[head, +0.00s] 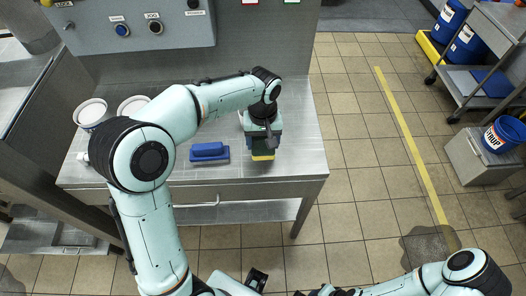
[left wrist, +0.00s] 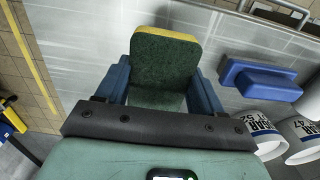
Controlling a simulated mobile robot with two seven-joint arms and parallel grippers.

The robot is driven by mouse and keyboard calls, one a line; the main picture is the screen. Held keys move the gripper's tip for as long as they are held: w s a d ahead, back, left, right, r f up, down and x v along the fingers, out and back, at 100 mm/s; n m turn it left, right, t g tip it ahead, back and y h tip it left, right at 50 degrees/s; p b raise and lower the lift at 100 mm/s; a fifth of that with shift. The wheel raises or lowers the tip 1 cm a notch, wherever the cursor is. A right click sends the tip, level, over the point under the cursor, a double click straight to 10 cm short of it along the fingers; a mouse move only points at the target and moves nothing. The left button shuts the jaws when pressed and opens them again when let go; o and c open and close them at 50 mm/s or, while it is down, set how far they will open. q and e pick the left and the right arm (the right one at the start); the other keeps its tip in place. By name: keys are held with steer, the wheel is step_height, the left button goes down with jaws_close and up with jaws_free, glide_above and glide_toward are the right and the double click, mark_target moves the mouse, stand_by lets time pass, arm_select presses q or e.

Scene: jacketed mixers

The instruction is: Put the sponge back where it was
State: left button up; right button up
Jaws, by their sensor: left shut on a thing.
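The sponge (head: 263,155) has a dark green face and a yellow layer. My left gripper (head: 263,141) is shut on it, near the right end of the steel table (head: 300,150). In the left wrist view the blue fingers of the left gripper (left wrist: 160,82) grip the sponge (left wrist: 167,62) from both sides, and its yellow edge points away from the palm. I cannot tell whether the sponge touches the table. My right arm (head: 425,281) enters at the bottom right, but its gripper cannot be made out.
A blue block-shaped tool (head: 209,152) lies on the table left of the sponge. White tubs (head: 91,113) stand at the back left, partly behind my arm. A control panel (head: 135,28) is behind. A trolley (head: 490,60) and blue tub (head: 503,135) stand right.

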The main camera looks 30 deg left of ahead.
mark_target(263, 150)
arm_select(q)
steer(key=shift+f, duration=2.65)
steer(key=shift+f+b, duration=0.2)
steer(key=shift+b, duration=0.15)
steer(key=o, duration=0.9)
steer(key=shift+o, duration=0.2)
steer(key=shift+r, duration=0.1)
steer(key=shift+r, duration=0.3)
step_height(263, 150, up, 12)
steer(key=shift+f+p, duration=0.15)
steer(key=shift+p, duration=0.75)
